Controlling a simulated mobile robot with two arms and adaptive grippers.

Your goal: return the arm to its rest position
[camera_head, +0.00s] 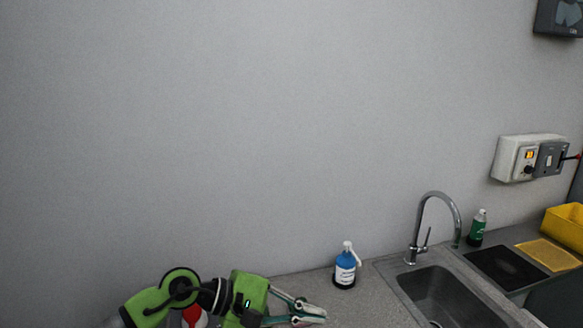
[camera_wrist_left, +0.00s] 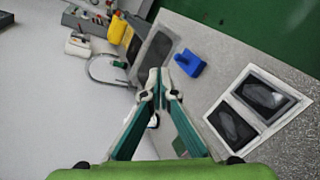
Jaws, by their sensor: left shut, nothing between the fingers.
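My left arm comes in from the lower left of the head view, green and black. Its left gripper (camera_head: 318,312) is low over the grey counter (camera_head: 375,305), left of the sink. In the left wrist view the gripper's two fingers (camera_wrist_left: 160,78) meet at the tips with nothing held between them. My right gripper is in neither view.
A blue bottle (camera_head: 345,270) stands on the counter near the gripper. The sink (camera_head: 445,295) and tap (camera_head: 428,225) are to the right, with a green bottle (camera_head: 478,228) and yellow bin (camera_head: 566,225) beyond. A blue object (camera_wrist_left: 190,64) and framed dark panels (camera_wrist_left: 258,98) show in the wrist view.

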